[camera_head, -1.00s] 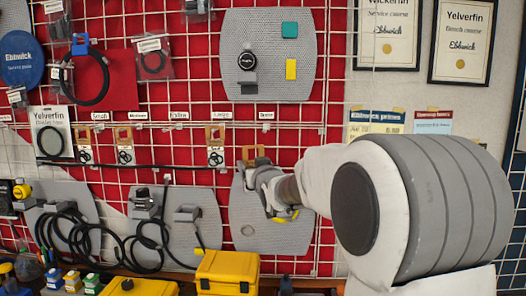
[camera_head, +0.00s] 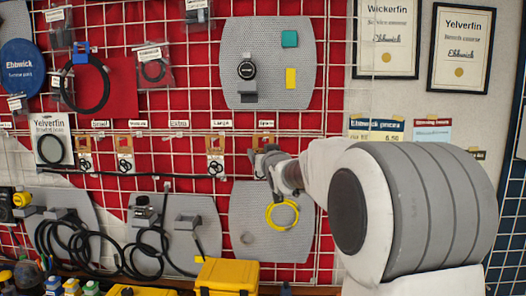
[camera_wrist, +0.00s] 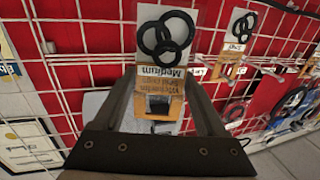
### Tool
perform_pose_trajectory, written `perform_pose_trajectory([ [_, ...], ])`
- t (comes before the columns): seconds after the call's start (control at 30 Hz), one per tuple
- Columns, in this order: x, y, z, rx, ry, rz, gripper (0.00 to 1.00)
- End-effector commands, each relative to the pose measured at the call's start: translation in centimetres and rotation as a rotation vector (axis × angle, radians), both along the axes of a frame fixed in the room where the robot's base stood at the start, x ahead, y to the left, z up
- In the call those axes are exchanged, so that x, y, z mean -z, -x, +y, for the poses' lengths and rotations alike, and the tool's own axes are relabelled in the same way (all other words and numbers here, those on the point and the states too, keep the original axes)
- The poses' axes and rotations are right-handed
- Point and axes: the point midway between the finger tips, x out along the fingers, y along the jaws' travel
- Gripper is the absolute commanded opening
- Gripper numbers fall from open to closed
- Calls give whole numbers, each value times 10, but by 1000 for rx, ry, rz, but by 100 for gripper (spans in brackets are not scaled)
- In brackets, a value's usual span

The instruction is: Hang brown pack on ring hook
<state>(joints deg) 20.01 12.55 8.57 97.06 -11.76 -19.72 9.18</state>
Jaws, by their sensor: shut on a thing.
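The brown pack (camera_wrist: 162,82) shows in the wrist view between the tips of my gripper (camera_wrist: 161,92). It has a brown card part with print, a white part and several black rings. My gripper is shut on its brown part. In the head view my gripper (camera_head: 266,163) is in front of the red grid wall, below the right end of the label row. The pack is small and mostly hidden by my gripper there. I cannot tell which hook is the ring hook, or whether the pack touches one.
Similar packs hang to the left, under the labels, such as the one under "Large" (camera_head: 215,158). A yellow ring (camera_head: 283,215) is on the grey panel (camera_head: 245,212) below my gripper. A yellow box (camera_head: 228,275) stands below. Another grey panel (camera_head: 235,35) is above.

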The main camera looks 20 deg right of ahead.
Motion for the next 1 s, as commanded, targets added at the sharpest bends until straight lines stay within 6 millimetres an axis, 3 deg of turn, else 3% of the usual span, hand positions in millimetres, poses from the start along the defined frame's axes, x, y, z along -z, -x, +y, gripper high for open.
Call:
perform_pose_trajectory([
  [1.0,10,-55,-23,0,1,1,21],
])
